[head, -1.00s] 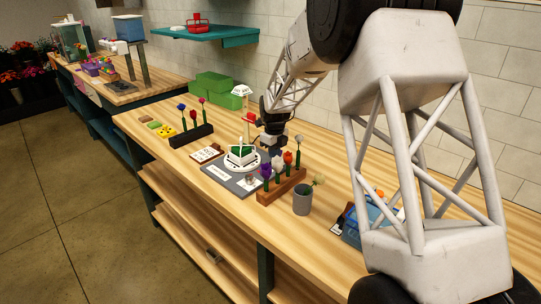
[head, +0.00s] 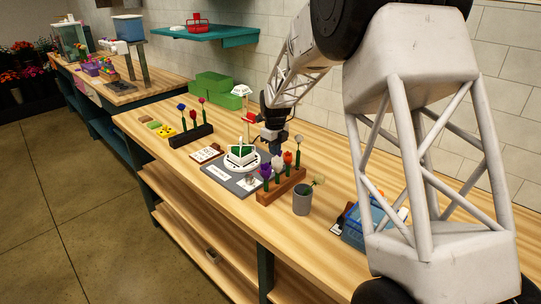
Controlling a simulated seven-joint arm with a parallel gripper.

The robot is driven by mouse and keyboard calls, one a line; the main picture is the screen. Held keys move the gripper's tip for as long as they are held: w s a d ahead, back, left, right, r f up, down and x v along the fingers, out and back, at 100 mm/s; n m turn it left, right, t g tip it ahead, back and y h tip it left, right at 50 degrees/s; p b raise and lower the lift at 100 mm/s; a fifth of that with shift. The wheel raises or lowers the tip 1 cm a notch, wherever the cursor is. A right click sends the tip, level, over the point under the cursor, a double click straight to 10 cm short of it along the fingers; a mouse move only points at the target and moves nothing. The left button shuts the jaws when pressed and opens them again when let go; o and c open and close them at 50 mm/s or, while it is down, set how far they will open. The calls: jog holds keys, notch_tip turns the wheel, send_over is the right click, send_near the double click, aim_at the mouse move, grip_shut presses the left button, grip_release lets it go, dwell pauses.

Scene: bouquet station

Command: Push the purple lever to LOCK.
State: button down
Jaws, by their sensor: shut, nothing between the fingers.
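My gripper (head: 273,146) is shut and empty, pointing down just behind the grey board (head: 222,178). On the board stands a round white turntable (head: 240,166) with a white dish holding a green block (head: 240,152). I cannot make out the purple lever or a LOCK mark at this size; the lever may be hidden behind the dish or flowers. The purple shape in front of the gripper looks like a flower (head: 265,170) in the brown rack. I cannot tell whether the gripper touches anything.
The brown rack (head: 281,188) holds several flowers close in front of my gripper. A grey cup (head: 302,201) stands to its right. A dark flower rack (head: 191,136), a small card (head: 207,153) and green blocks (head: 215,88) lie left and behind. The tiled wall is close behind.

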jog(key=shift+r, duration=2.45)
jog(key=s+d+r+n, duration=0.3)
jog(key=s+r+n, duration=0.15)
jog(key=s, duration=0.45)
jog(key=s+d+r+n+t, duration=0.1)
jog(key=s+d+r+n, duration=0.3)
jog(key=s, duration=0.6)
jog(key=s+d+r+n, duration=0.3)
jog(key=s+r+n, duration=0.15)
jog(key=s, duration=0.45)
jog(key=s+d+f+n, duration=0.2)
jog(key=s+n, duration=0.5)
jog(key=s, duration=0.6)
jog(key=s+d+f+n+t, duration=0.1)
jog(key=s+n, duration=0.5)
jog(key=s, duration=0.7)
jog(key=shift+s+d+f+n+t, duration=0.3)
jog(key=shift+d+f+n, duration=0.1)
jog(key=shift+d+f, duration=0.15)
